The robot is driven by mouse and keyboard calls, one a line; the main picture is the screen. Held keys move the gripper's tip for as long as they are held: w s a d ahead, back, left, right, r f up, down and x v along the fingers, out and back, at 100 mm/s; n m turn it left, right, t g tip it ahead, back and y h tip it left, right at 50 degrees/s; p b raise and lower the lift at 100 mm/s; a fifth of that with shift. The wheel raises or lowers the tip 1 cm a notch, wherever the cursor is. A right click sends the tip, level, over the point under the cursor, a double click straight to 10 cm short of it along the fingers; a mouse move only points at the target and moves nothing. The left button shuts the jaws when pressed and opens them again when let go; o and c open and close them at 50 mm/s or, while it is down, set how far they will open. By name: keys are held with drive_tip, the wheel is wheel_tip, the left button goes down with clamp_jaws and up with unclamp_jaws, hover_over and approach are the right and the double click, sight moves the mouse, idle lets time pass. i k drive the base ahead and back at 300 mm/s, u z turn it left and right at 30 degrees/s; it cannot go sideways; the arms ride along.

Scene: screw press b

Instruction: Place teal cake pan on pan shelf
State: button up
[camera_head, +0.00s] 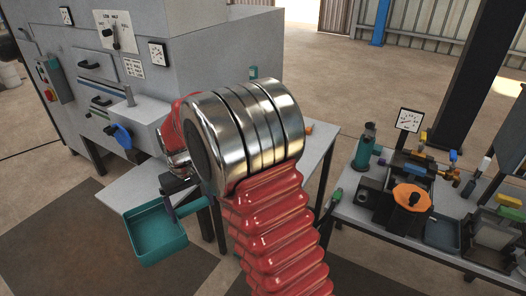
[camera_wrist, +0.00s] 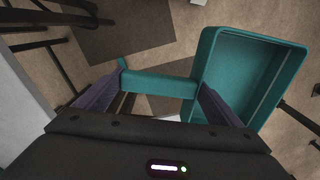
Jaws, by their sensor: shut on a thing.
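The teal cake pan (camera_head: 157,236) is a rectangular open tray with a bar handle. It hangs in the air left of my arm in the head view, its inside facing up. My gripper (camera_head: 182,190) is shut on the pan's handle. In the wrist view, the pan's body (camera_wrist: 248,75) is at the right, and my gripper's fingers (camera_wrist: 160,84) are on either end of the handle. The pan looks empty. The contact at the handle is partly hidden by my arm in the head view. I cannot tell which surface is the pan shelf.
A grey machine (camera_head: 190,50) with gauges and a blue knob (camera_head: 122,136) stands behind at left. A pale table (camera_head: 315,150) is behind my arm, close to the pan. A cluttered bench (camera_head: 375,228) is at right. Open floor lies at lower left.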

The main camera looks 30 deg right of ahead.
sight(150, 195)
drive_tip(key=i, duration=0.85)
drive_tip(key=u, duration=0.05)
